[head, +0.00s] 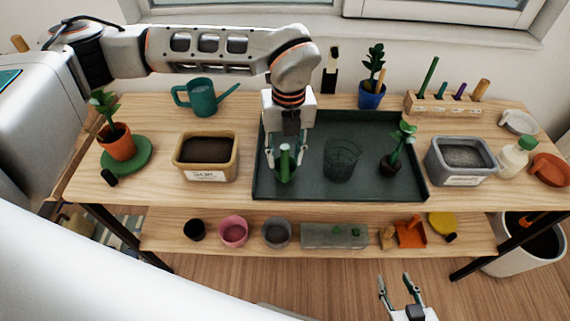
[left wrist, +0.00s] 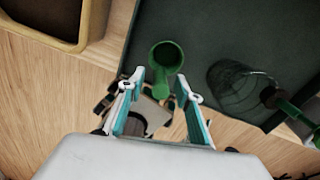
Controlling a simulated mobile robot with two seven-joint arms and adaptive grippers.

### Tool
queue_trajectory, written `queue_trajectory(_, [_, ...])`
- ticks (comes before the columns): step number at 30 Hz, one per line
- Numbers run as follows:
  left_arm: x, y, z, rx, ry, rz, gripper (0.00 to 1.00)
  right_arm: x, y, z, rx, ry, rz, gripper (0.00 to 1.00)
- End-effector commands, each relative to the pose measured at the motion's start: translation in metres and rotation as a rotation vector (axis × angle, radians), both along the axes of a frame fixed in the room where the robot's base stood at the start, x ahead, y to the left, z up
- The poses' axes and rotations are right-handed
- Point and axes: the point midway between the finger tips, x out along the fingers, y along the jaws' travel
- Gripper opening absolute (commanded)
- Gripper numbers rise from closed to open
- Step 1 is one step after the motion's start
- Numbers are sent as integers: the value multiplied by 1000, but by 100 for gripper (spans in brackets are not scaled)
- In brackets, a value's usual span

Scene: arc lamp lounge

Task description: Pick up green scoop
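The green scoop (head: 285,174) is at the left end of the dark green tray (head: 330,116). In the left wrist view the scoop (left wrist: 165,54) shows its round cup, with its handle running down towards the gap between my fingertips. My left gripper (head: 284,158) is open above the tray, one finger on each side of the scoop. In the left wrist view, neither finger of my left gripper (left wrist: 159,84) visibly presses on it. My right gripper (head: 397,281) is open and empty, low in front of the bench.
A clear glass (head: 341,160) and a seedling (head: 396,150) stand in the tray to the right. A soil bin (head: 206,157) is to the left, a grey bin (head: 461,160) to the right. A watering can (head: 205,97) stands behind. Pots (head: 233,232) line the lower shelf.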

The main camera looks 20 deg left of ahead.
Motion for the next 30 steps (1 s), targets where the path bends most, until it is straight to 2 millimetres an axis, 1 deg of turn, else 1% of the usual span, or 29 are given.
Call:
queue_trajectory(3, [-1,1,-15,0,2,-1,34,0,0,2,0,-1,1,40])
queue_trajectory(6, [0,1,-22,-1,0,-1,34,0,0,3,0,-1,1,40])
queue_trajectory(13, [0,1,-24,-2,-1,-1,34,0,0,3,0,-1,0,40])
queue_trajectory(14, [0,1,-24,-2,-1,-1,32,0,0,3,0,-1,0,40])
queue_trajectory(15, [0,1,-24,-1,0,-2,21,0,0,3,0,-1,0,40])
queue_trajectory(17, [0,1,-24,-2,-1,-2,6,0,0,3,0,-1,0,40])
queue_trajectory(18, [0,1,-24,-2,-1,-2,0,0,0,3,0,-1,1,40])
queue_trajectory(30, [0,0,-21,-2,-1,-2,0,0,0,3,1,-2,0,40])
